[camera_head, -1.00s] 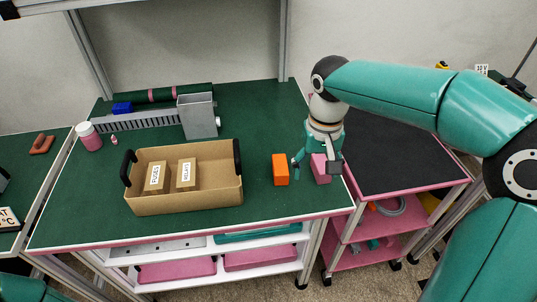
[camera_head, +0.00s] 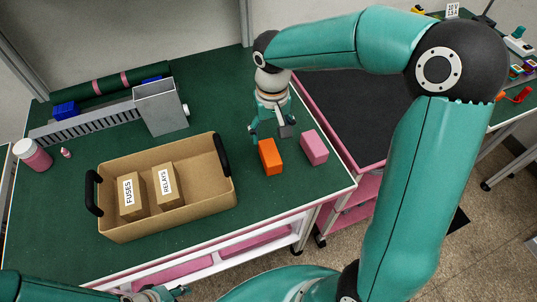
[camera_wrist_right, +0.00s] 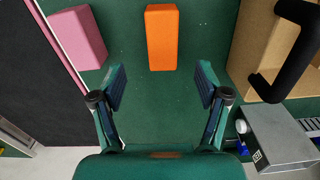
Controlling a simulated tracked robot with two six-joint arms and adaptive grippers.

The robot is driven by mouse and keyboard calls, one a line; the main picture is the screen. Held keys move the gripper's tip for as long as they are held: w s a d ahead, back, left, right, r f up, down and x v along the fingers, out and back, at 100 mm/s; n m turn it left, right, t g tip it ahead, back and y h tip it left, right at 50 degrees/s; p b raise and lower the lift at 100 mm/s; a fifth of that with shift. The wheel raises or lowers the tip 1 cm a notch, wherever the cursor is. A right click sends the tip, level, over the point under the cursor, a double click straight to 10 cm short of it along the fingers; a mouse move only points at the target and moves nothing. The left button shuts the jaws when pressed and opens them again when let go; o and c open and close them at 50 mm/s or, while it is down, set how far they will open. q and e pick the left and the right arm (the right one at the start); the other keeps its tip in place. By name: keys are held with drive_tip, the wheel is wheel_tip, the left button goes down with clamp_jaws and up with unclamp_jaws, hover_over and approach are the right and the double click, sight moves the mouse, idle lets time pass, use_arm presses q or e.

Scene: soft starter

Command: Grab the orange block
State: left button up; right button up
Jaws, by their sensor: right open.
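The orange block (camera_head: 270,157) stands on the green table top, right of the cardboard-coloured tray. It also shows in the right wrist view (camera_wrist_right: 161,37), at top centre. My right gripper (camera_head: 270,133) is open and empty, just behind the block in the head view. In the right wrist view its spread fingers (camera_wrist_right: 160,86) point toward the block, which lies beyond the tips and between their lines. A part of my left gripper (camera_head: 156,293) shows at the bottom edge of the head view; its fingers cannot be made out.
A pink block (camera_head: 314,147) stands close to the right of the orange one. The tan tray (camera_head: 150,228) with black handles holds boxes labelled FUSES (camera_head: 131,193) and RELAYS (camera_head: 167,186). A grey metal bin (camera_head: 161,108) stands behind it. A black-topped cart (camera_head: 345,105) adjoins the table.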

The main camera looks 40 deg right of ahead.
sight(270, 151)
wheel_tip(270, 151, down, 4)
drive_tip(key=shift+f, duration=0.25)
drive_tip(key=shift+w+a+f+p, duration=0.1)
drive_tip(key=shift+f+p, duration=0.3)
drive_tip(key=shift+f, duration=0.95)
drive_tip(key=shift+w+a+f+p, duration=0.1)
drive_tip(key=shift+f+p, duration=0.25)
drive_tip(key=shift+f, duration=1)
drive_tip(key=shift+c, duration=0.2)
drive_tip(key=c, duration=1.3)
drive_tip(key=shift+o, duration=0.2)
drive_tip(key=shift+d+r, duration=0.1)
drive_tip(key=shift+r, duration=0.15)
